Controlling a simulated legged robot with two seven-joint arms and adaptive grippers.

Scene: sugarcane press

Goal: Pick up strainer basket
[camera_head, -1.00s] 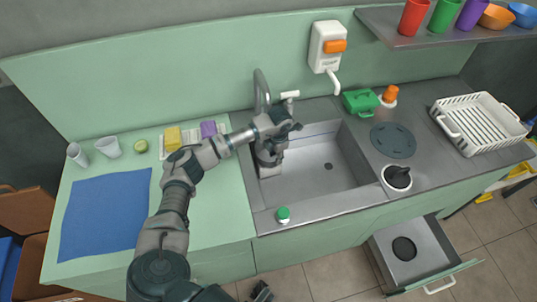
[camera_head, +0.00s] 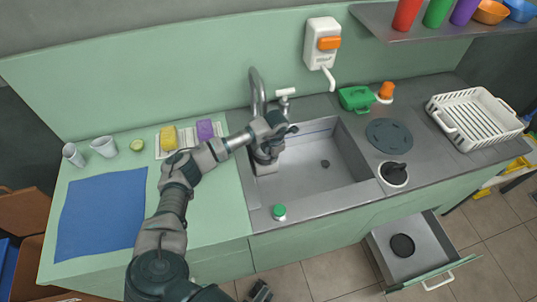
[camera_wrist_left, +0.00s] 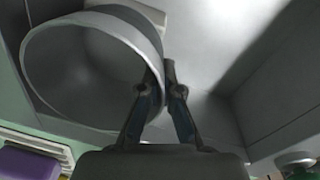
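My left gripper (camera_head: 266,156) reaches down into the left end of the sink (camera_head: 310,180). In the left wrist view its two fingers (camera_wrist_left: 160,78) are close together at the right rim of a round, hollow grey vessel (camera_wrist_left: 85,70), which looks like the strainer basket. The rim's wall seems to run between the fingertips, and the fingers look closed on it. In the head view the gripper mostly hides the vessel. A dark gripper-like part (camera_head: 262,292) at the bottom edge seems to be my right gripper; its fingers are unclear.
The faucet (camera_head: 258,90) stands just behind my left gripper. A white rack (camera_head: 475,121) is on the right counter. A drawer (camera_head: 410,255) stands open below. The sink's middle and right are clear.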

